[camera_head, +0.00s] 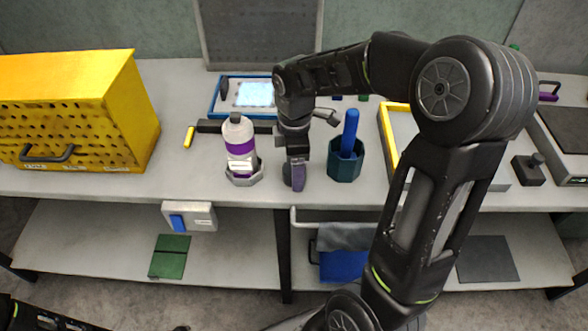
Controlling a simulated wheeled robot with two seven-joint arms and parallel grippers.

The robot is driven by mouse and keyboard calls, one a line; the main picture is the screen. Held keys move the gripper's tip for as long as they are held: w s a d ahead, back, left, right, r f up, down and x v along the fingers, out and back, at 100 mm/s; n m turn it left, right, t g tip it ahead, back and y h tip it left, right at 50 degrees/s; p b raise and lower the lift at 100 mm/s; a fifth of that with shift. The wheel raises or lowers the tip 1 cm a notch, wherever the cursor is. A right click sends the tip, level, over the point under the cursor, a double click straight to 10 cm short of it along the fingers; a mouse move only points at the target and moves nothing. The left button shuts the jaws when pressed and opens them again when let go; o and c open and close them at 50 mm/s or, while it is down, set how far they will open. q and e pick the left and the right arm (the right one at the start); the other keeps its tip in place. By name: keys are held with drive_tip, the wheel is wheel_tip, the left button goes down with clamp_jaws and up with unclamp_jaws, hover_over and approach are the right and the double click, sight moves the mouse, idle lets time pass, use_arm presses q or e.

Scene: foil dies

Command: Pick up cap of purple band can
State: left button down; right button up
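A white can with a purple band (240,148) stands upright in a grey holder (245,178) near the table's front edge, left of centre.
A dark teal cup (344,167) with a blue tool (349,133) stands right of my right gripper. A yellow perforated cabinet (75,110) fills the left of the table. A blue-framed tray (232,91) lies behind. The table between cabinet and can is mostly clear.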

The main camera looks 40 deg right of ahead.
drive_tip(key=shift+f, duration=0.6)
drive_tip(key=shift+c, duration=0.5)
drive_tip(key=c, duration=1.3)
drive_tip(key=shift+r, duration=0.1)
wheel_tip(320, 180, up, 10)
drive_tip(key=shift+f, duration=0.25)
drive_tip(key=shift+r, duration=0.2)
drive_tip(key=shift+d, duration=0.1)
